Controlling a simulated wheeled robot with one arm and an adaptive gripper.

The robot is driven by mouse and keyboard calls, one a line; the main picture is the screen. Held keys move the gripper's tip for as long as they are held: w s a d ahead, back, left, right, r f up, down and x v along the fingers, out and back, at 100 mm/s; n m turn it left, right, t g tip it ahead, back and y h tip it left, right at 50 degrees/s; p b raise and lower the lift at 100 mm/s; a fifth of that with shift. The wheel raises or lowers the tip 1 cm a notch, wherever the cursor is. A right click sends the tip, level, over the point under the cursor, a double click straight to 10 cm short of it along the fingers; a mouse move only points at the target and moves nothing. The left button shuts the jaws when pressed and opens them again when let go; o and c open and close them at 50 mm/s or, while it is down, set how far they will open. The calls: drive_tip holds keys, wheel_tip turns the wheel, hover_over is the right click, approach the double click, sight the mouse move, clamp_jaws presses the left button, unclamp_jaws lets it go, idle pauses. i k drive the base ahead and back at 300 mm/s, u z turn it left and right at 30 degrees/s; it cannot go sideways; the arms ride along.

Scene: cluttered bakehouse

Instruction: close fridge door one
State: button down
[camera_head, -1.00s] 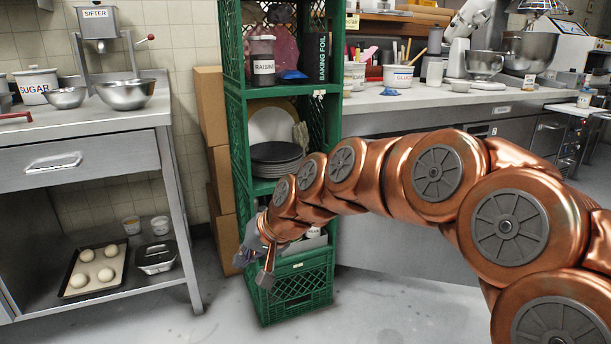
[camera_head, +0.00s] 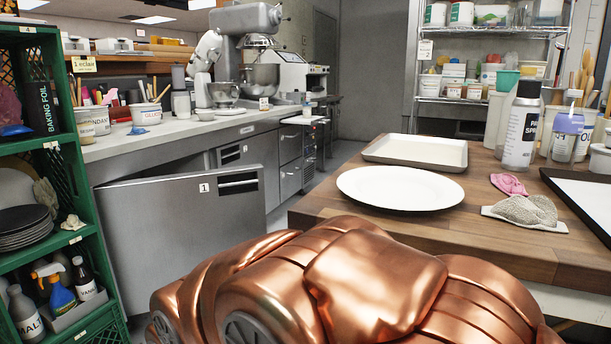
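Fridge door one (camera_head: 160,225) is a grey steel panel low under the long counter, at the left middle of the head view. It carries a white label "1" and a dark recessed handle (camera_head: 238,183) near its upper right. The door stands open, angled out from the counter front, with a dark gap behind its top edge. My copper arm fills the bottom middle, in front of the door's lower right in the picture. My gripper is out of view, so its state and its distance from the door are hidden.
A green crate shelf (camera_head: 65,240) with plates and bottles stands at the left. A wooden-topped table (camera_head: 330,205) with a white plate (camera_head: 400,188), a tray (camera_head: 417,151) and bottles is close on the right. Some grey floor (camera_head: 283,212) shows between door and table.

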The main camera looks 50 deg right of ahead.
sight(157, 230)
drive_tip(key=z, duration=0.35)
drive_tip(key=k, duration=0.7)
drive_tip(key=u, duration=0.65)
drive_tip(key=i, duration=0.75)
drive_tip(key=u, duration=0.45)
drive_tip(key=i, duration=0.75)
drive_tip(key=z, duration=0.9)
drive_tip(key=i, duration=0.5)
drive_tip(key=z, duration=0.55)
